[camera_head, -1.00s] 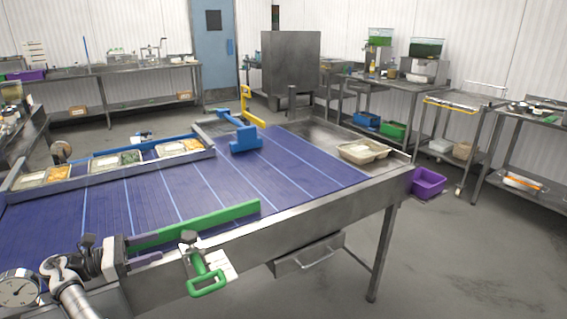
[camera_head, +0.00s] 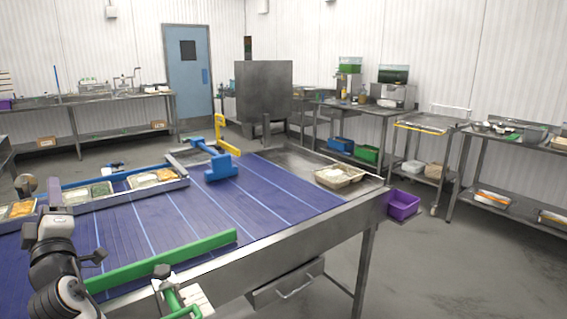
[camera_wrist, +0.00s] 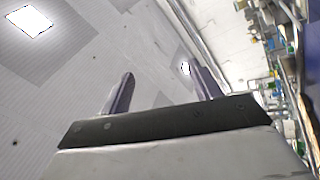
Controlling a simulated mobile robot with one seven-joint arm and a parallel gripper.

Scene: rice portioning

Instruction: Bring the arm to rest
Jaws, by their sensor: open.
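My gripper shows in the wrist view (camera_wrist: 163,92), with its two fingers spread apart and nothing between them. Behind the fingers that view shows pale ceiling or wall panels, a bright light, and distant shelving tilted along the right side. In the head view my arm stands at the lower left, folded upward over the near left part of the conveyor. The gripper itself cannot be made out clearly there.
The blue conveyor (camera_head: 225,208) has a green guide bar (camera_head: 165,260) and a blue pusher (camera_head: 221,169). Filled trays (camera_head: 152,179) line its far left side. Another tray (camera_head: 338,176) sits at its right end.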

